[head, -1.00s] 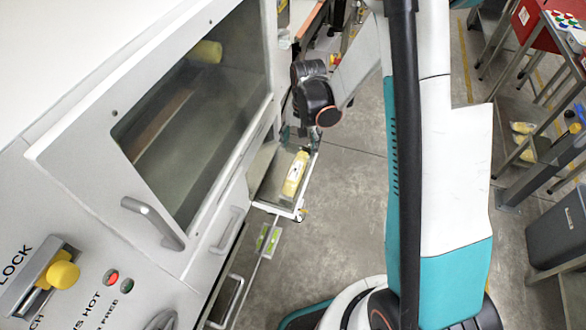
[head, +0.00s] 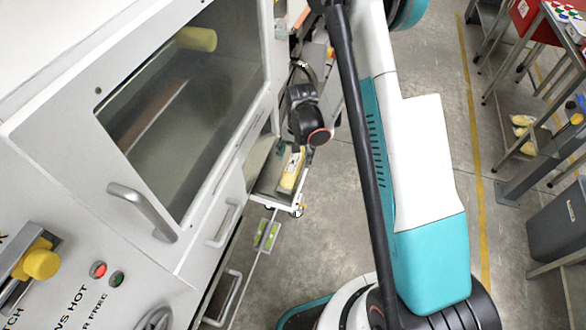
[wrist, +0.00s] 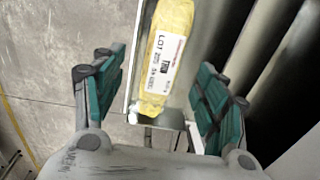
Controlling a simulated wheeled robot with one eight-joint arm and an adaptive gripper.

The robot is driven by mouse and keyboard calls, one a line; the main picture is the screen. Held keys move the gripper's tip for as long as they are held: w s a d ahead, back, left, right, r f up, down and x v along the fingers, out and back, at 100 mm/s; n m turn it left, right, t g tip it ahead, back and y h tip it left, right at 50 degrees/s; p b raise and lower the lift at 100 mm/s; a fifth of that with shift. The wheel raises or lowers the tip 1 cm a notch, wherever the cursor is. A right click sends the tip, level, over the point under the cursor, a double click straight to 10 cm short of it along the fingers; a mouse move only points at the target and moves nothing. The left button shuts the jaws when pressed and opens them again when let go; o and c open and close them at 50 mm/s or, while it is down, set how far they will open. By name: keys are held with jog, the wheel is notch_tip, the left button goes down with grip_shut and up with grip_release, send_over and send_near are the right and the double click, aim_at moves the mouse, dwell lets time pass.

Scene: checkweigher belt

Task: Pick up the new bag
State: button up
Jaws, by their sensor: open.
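A yellow bag (head: 293,170) with a white label lies in a narrow metal tray (head: 268,189) beside the machine in the head view. In the wrist view the bag (wrist: 168,58) shows its printed label facing me, and its lower end lies between my fingers. My gripper (wrist: 160,98) is open, with one teal-padded finger on each side of the bag and apart from it. In the head view my wrist hides the bag's far end and the fingers.
The machine's windowed cover (head: 185,110) and its handle (head: 142,212) stand close on the left. A green level (head: 266,235) sits near the tray. Dark rollers (wrist: 285,60) show at right in the wrist view. A rack with yellow bags (head: 523,135) stands far right across open floor.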

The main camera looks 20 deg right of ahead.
aim_at(293, 162)
jog(key=f, duration=0.1)
jog(key=f+b, duration=0.1)
jog(key=f, duration=0.2)
jog(key=shift+w+a+f+b, duration=0.2)
jog(key=shift+w+b, duration=0.15)
jog(key=shift+w, duration=0.05)
jog(key=shift+r, duration=0.1)
jog(key=c, duration=1.3)
